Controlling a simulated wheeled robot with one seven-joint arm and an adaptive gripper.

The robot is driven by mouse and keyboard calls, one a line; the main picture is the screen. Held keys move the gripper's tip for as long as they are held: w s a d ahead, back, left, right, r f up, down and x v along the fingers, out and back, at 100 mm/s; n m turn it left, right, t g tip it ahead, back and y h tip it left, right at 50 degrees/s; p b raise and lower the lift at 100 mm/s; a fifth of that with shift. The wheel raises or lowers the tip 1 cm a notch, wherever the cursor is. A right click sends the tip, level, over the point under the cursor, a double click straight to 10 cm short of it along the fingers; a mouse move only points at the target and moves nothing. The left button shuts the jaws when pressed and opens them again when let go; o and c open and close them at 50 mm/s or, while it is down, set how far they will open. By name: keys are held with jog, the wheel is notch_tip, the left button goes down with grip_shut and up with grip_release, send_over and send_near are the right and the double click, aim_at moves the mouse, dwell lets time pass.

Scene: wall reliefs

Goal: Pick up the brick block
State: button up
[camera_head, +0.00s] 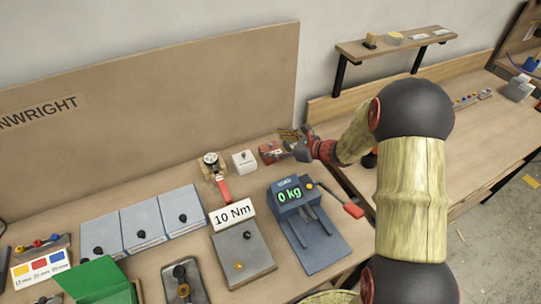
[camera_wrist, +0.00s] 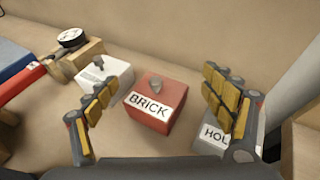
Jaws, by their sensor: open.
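The brick block (camera_wrist: 160,104) is a red block with a small grey knob on top and a white label reading BRICK. It stands on the wooden bench in the wrist view, between and beyond the open fingers of my gripper (camera_wrist: 160,115). The fingers have yellow pads and appear apart from the block, with nothing held. In the head view the red block (camera_head: 268,152) sits near the back board, just left of my gripper (camera_head: 292,143), which partly covers that area.
A white block (camera_wrist: 105,75) with a knob stands left of the brick block. A grey block labelled HOL (camera_wrist: 212,143) is close on the right, partly behind my right finger. A gauge on a wooden base (camera_head: 212,165) and the load scale (camera_head: 290,197) are nearby.

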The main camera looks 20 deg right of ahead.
jog(key=shift+w+a+f, duration=0.25)
jog(key=shift+w+a, duration=0.2)
jog(key=shift+w, duration=0.05)
jog(key=shift+c, duration=0.6)
jog(key=c, duration=1.9)
grip_shut()
